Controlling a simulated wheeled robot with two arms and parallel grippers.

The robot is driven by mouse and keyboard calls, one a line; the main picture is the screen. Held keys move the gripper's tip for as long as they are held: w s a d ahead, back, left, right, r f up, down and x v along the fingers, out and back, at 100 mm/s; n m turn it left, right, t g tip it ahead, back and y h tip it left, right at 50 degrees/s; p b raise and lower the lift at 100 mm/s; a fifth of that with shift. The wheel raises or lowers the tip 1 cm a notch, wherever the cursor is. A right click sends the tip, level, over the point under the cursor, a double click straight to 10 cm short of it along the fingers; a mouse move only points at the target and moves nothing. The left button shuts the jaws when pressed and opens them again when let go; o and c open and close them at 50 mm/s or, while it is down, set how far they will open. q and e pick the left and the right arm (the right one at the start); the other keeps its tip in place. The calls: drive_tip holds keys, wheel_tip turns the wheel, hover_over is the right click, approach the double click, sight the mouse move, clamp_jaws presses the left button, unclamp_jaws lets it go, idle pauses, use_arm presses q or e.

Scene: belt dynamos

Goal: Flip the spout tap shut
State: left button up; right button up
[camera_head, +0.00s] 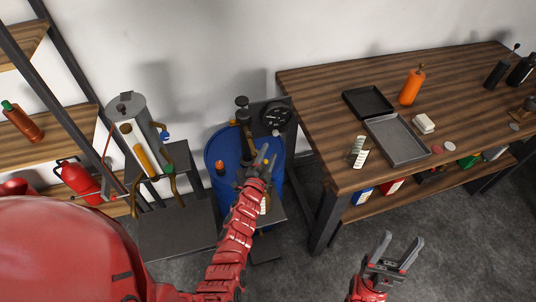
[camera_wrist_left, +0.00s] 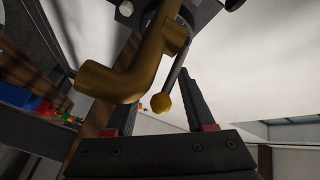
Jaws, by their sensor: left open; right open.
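In the left wrist view a brass spout (camera_wrist_left: 112,82) bends toward the left. Its tap lever is a thin grey rod ending in a brass ball (camera_wrist_left: 161,103). The ball appears between my left gripper's two dark fingers, which stand apart; contact with a finger is not clear. The spout covers part of the left finger. In the head view my left gripper (camera_head: 260,160) is open, over the front of the blue drum (camera_head: 217,148), and the arm hides the spout. My right gripper (camera_head: 401,243) is open and empty, above the floor at lower right.
A black pump (camera_head: 243,118) and round gauge (camera_head: 275,117) stand at the drum. A grey cylinder (camera_head: 126,108) with an amber tube stands left, beside shelves. The wooden bench (camera_head: 315,90) at right holds trays, an orange bottle (camera_head: 411,88) and small items. Floor around my right gripper is clear.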

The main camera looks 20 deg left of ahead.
use_arm(q)
clamp_jaws()
drive_tip(key=shift+f, duration=0.1)
idle(0.3)
drive_tip(key=w+a+n+g+y+b, duration=0.1)
drive_tip(key=n+g+y+b, duration=0.2)
drive_tip(key=b, duration=1.1)
drive_tip(key=w+a+n+g+y+b, duration=0.1)
drive_tip(key=n+g+y+b, duration=0.3)
drive_tip(key=b, duration=1.1)
drive_tip(key=w+n+g+y+b, duration=0.2)
drive_tip(key=n+g+y+b, duration=0.2)
drive_tip(key=y+b, duration=0.6)
drive_tip(key=shift+w+a+n+b, duration=0.1)
drive_tip(key=shift+a+n+b, duration=0.1)
drive_tip(key=shift+n+b, duration=0.75)
drive_tip(key=shift+w+a+n+b, duration=0.1)
drive_tip(key=shift+a+n+b, duration=0.2)
drive_tip(key=shift+b, duration=1.1)
drive_tip(key=shift+n+g, duration=0.25)
drive_tip(key=shift+g, duration=0.05)
